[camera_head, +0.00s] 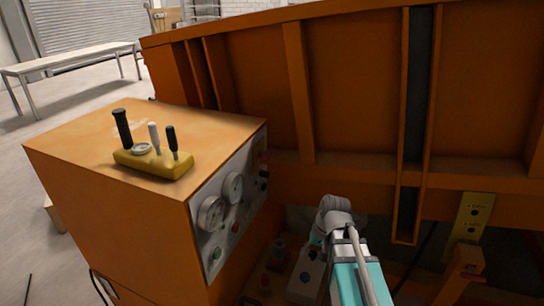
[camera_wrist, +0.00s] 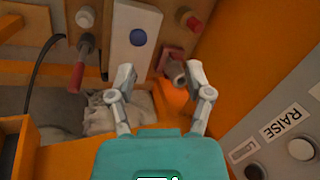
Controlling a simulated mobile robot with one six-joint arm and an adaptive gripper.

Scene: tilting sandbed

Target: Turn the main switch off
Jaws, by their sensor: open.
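A small switch with a grey and dark red body (camera_wrist: 174,69) sticks out of this panel near the right fingertip. I cannot tell whether they touch. A lever with a red handle (camera_wrist: 76,76) hangs at the left, outside the fingers. No label shows which part is the main switch, and its on or off position is not readable. In the head view my arm reaches down beside the orange cabinet, and the fingers are hidden.
A white plate with a blue button (camera_wrist: 138,38) and a red button (camera_wrist: 194,23) lie above the fingers. A grey panel marked RAISE (camera_wrist: 285,125) stands close at the right. The head view shows the orange cabinet (camera_head: 110,215) with gauges and the large orange bed (camera_head: 355,80).

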